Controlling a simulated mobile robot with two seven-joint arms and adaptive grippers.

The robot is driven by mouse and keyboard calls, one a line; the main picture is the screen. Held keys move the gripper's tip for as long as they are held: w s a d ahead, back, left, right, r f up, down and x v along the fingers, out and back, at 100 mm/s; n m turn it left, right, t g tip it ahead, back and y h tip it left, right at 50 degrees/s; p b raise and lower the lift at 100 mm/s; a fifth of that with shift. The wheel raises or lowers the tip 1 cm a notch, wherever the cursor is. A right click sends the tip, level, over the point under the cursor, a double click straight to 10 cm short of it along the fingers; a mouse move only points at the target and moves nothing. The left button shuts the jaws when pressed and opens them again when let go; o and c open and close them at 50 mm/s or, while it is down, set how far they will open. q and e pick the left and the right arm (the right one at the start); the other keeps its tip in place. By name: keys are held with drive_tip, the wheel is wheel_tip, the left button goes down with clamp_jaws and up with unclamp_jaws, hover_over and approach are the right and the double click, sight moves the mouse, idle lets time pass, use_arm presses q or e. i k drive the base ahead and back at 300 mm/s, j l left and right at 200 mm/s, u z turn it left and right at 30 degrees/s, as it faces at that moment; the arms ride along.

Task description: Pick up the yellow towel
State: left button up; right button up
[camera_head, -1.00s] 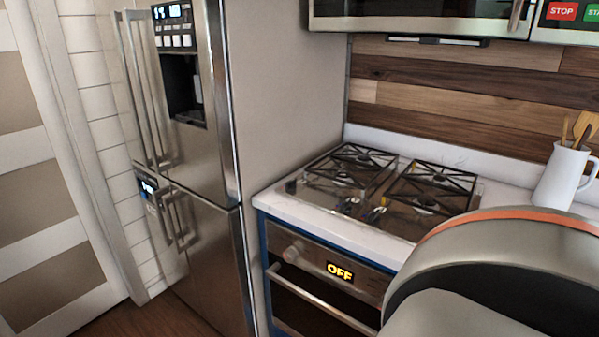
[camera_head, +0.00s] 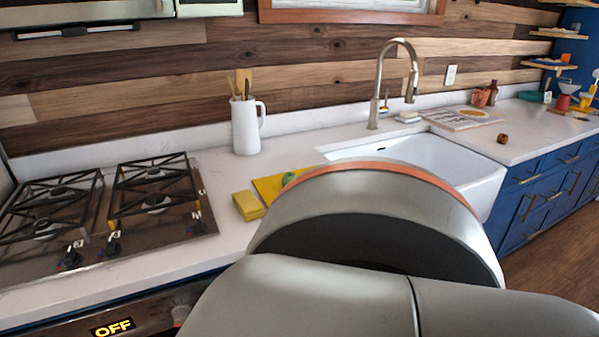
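A small folded yellow cloth, which looks like the yellow towel (camera_head: 248,206), lies on the white counter to the right of the stove. Neither of my grippers is in view. A large grey link of my own arm with an orange band fills the lower middle and hides the counter to the right of the towel.
A flat yellow sheet or board (camera_head: 266,187) with a green item (camera_head: 290,177) lies behind the towel, partly hidden by my arm. A white pitcher of utensils (camera_head: 246,128) stands farther back. The gas stove (camera_head: 150,205) is left, the white sink (camera_head: 440,160) right.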

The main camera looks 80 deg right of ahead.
sight(250, 208)
drive_tip(key=z, duration=1.6)
